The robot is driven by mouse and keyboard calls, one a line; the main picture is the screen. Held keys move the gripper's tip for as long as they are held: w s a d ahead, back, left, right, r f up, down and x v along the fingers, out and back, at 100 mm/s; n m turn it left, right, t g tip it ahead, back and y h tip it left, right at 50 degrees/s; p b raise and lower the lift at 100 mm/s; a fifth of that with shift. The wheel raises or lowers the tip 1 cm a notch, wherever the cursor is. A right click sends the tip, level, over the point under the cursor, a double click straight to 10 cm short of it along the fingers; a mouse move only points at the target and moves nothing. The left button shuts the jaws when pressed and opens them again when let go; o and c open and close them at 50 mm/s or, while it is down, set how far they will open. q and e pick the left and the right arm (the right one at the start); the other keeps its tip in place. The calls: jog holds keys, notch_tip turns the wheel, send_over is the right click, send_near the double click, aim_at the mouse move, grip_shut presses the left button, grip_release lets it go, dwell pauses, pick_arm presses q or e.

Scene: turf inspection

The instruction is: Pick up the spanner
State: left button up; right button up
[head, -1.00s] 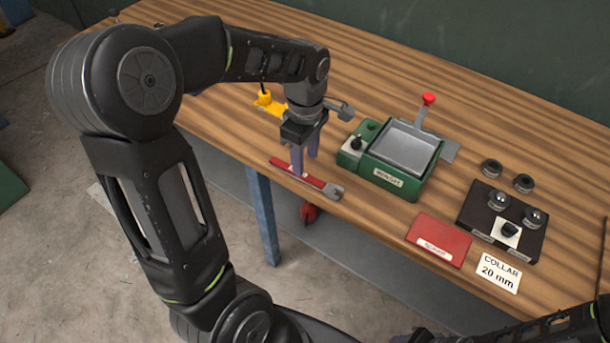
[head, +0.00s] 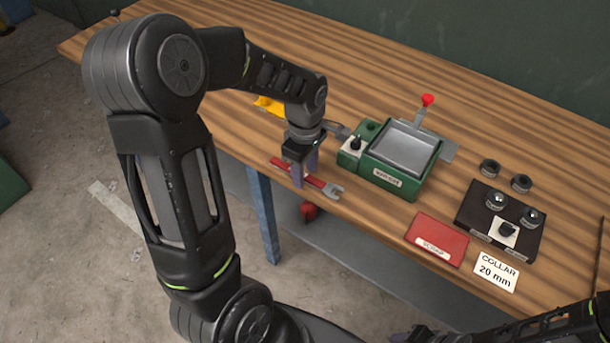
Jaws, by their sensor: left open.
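The spanner (head: 317,182) has a red handle and a grey open jaw at its right end. It lies flat near the front edge of the wooden bench. My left gripper (head: 305,176) points down at the middle of the handle and is open. One finger shows on the near side of the handle and hides part of it; the other shows behind. I cannot tell whether they touch the spanner. Part of my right gripper (head: 413,335) shows dimly at the bottom edge, away from the spanner; its jaws are not clear.
A green box with a grey tray (head: 395,180) and a red-knobbed lever stands just right of the spanner. A yellow object (head: 268,105) lies behind my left gripper. A red case (head: 437,239), a collar card (head: 496,272) and a dark block (head: 512,232) lie further right.

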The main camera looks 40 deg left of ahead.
pick_arm(q)
jog(key=shift+c, duration=0.2)
grip_shut()
dwell(0.5)
